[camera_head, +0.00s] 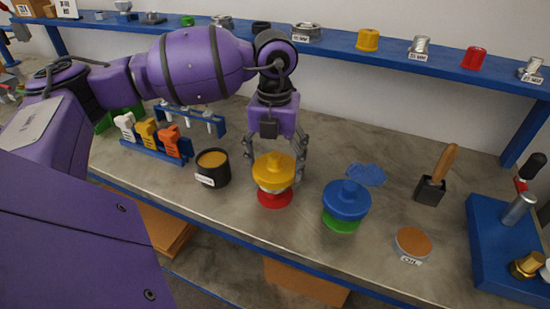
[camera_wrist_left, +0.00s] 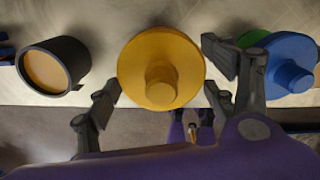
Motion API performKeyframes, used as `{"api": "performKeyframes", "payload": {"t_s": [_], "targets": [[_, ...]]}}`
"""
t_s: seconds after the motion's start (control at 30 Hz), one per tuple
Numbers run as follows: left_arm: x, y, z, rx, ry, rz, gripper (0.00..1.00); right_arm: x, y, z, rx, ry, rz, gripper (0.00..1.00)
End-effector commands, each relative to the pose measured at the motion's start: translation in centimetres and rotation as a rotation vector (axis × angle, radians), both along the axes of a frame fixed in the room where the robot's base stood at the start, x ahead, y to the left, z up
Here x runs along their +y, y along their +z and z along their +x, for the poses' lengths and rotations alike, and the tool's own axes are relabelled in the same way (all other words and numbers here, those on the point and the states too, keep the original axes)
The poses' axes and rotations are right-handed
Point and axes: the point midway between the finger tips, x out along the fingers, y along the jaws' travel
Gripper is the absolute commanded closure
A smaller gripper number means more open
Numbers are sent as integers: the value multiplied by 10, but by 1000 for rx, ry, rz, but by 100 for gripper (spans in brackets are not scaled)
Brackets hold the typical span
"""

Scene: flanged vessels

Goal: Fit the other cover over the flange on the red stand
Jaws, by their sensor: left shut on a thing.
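The yellow cover (camera_head: 274,168), a round disc with a raised knob, is above the red stand (camera_head: 275,200). A pale flange band shows between them; I cannot tell whether the cover is fully seated. My left gripper (camera_head: 275,166) points down with its fingers on either side of the yellow cover, shut on it. In the left wrist view the yellow cover (camera_wrist_left: 160,68) lies between the fingers and hides the red stand. The blue cover (camera_head: 346,198) sits on the green stand (camera_head: 341,222) to the right. My right gripper is not in view.
A black cup with orange contents (camera_head: 212,168) stands close left of the gripper. A blue cloth-like piece (camera_head: 366,174), a round orange-topped dish (camera_head: 413,242) and a wood-handled tool in a black block (camera_head: 436,178) lie right. A blue shelf (camera_head: 340,42) runs behind.

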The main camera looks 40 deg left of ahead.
Motion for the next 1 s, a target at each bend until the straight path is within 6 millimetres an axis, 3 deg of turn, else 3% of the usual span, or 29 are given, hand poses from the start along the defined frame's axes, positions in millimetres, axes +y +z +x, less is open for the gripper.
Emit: {"api": "performKeyframes", "payload": {"t_s": [0.7, 0.73, 0.87, 1.0], "targets": [[0, -23, 0, 0, 0, 1, 49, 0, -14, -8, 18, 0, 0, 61], [0, -22, 0, 0, 0, 1, 20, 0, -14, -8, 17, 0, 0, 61], [0, -21, 0, 0, 0, 1, 3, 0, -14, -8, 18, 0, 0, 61], [0, -21, 0, 0, 0, 1, 2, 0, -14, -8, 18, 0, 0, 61]]}}
